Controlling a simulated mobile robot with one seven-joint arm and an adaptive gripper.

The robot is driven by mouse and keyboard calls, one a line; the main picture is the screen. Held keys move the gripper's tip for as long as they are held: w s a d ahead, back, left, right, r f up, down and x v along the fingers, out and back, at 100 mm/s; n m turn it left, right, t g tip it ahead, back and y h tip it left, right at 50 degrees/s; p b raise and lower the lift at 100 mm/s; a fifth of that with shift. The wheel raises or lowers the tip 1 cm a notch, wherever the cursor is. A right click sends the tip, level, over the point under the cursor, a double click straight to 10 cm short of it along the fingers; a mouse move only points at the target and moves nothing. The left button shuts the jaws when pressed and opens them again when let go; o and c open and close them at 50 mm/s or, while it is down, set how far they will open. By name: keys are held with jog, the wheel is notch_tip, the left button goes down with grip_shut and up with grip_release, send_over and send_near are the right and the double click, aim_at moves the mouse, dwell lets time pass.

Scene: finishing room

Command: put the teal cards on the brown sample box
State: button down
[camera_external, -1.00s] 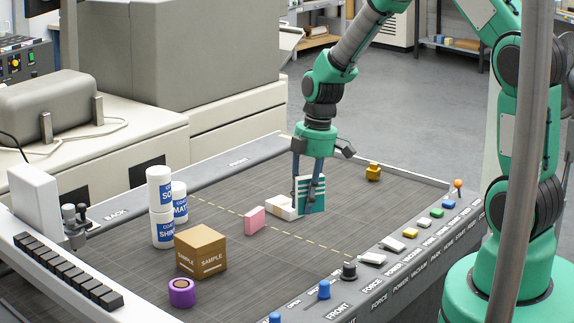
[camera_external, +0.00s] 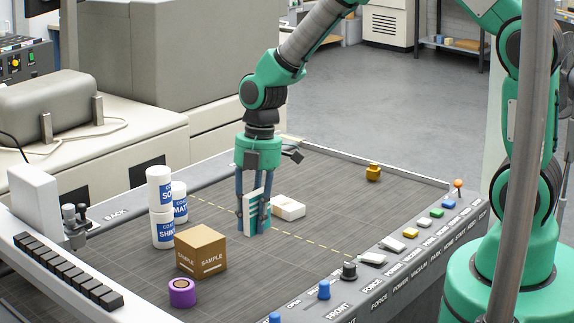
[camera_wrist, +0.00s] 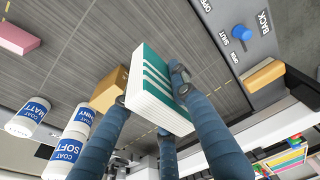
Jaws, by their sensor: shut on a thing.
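The teal cards (camera_external: 257,221), a stack with white stripes and a white side, are upright between the fingers of my gripper (camera_external: 253,222). They also fill the middle of the wrist view (camera_wrist: 160,95), with my gripper (camera_wrist: 150,88) shut on them. The brown sample box (camera_external: 201,250) stands on the dark bed, left of and nearer the camera than the cards, with a visible gap in the external view. In the wrist view the box (camera_wrist: 108,88) is partly hidden behind a finger and the cards. The cards' height above the bed is hard to tell.
White cans (camera_external: 162,200) with blue labels stand stacked behind the box. A purple roll (camera_external: 182,292) lies in front of it. A pink block (camera_wrist: 15,38) shows in the wrist view. The bed's right half is mostly clear.

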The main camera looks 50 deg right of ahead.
dwell(0.3)
jog(key=p, duration=0.2)
send_over(193, 237)
jog(key=shift+d+f, duration=0.25)
jog(key=shift+f, duration=0.5)
jog(key=shift+f, duration=0.1)
jog(key=shift+f, duration=1.65)
jog(key=shift+f, duration=0.2)
jog(key=c, duration=1.4)
grip_release()
jog(key=shift+c, duration=0.2)
jog(key=shift+r, duration=0.1)
notch_tip(193, 237, up, 12)
jog(key=d, duration=0.1)
jog(key=shift+d+b, duration=0.3)
jog(key=shift+d, duration=0.1)
